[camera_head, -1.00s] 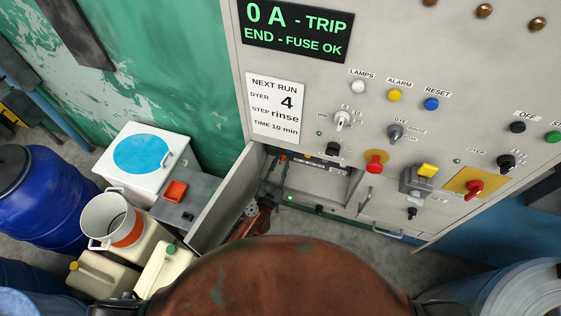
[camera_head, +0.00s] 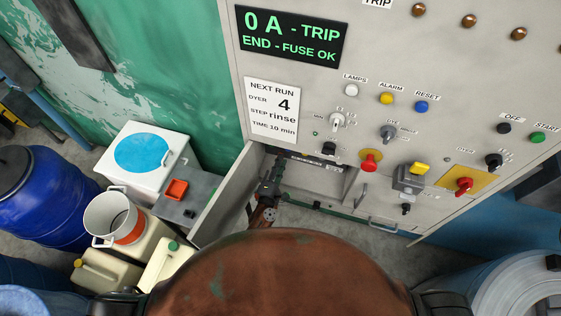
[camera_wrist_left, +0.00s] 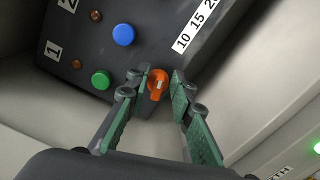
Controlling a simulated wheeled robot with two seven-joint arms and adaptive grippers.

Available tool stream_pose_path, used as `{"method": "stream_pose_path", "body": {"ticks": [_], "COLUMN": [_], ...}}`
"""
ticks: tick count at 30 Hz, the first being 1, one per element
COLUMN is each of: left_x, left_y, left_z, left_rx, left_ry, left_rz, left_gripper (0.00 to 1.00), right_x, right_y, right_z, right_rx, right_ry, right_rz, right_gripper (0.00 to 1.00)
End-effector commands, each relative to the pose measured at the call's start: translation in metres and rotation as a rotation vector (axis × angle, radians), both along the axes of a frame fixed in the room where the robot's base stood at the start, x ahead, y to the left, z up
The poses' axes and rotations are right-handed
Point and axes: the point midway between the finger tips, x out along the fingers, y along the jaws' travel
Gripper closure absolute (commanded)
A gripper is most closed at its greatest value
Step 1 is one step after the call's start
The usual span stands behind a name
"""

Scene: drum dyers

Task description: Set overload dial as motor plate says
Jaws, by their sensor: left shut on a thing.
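The orange overload dial (camera_wrist_left: 157,84) sits on the edge of a dark box in the left wrist view, with a pale mark on its face. A white scale strip (camera_wrist_left: 196,25) reading 10, 15 and a cut-off number lies above it. My left gripper (camera_wrist_left: 160,86) is shut on the dial, with one green-padded finger on each side. In the head view my left gripper (camera_head: 272,172) reaches into an open compartment of the grey cabinet (camera_head: 300,100) and hides the dial. I cannot make out a motor plate. My right gripper is not in view.
The compartment's open door (camera_head: 226,194) stands left of my left arm. The box carries a blue button (camera_wrist_left: 123,34) and a green button (camera_wrist_left: 101,79). The cabinet display (camera_head: 290,36) reads 0 A - TRIP. Knobs and buttons project from the cabinet right of the compartment.

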Motion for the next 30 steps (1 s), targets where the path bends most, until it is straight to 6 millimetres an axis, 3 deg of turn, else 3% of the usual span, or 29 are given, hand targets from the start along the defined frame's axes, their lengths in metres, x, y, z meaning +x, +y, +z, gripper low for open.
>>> {"method": "stream_pose_path", "body": {"ticks": [15, 30], "left_x": [-0.0012, -0.0011], "left_y": [-0.001, -0.0006], "left_z": [-0.0058, -0.0075], "left_rx": [0.357, 0.451], "left_ry": [-0.113, -0.143], "left_rz": [-0.001, -0.002], "left_gripper": [1.0, 1.0], "right_x": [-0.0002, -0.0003], "right_y": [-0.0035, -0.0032], "right_z": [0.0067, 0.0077], "right_rx": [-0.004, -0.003], "right_ry": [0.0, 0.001], "right_rz": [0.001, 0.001], "right_gripper": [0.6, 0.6]}}
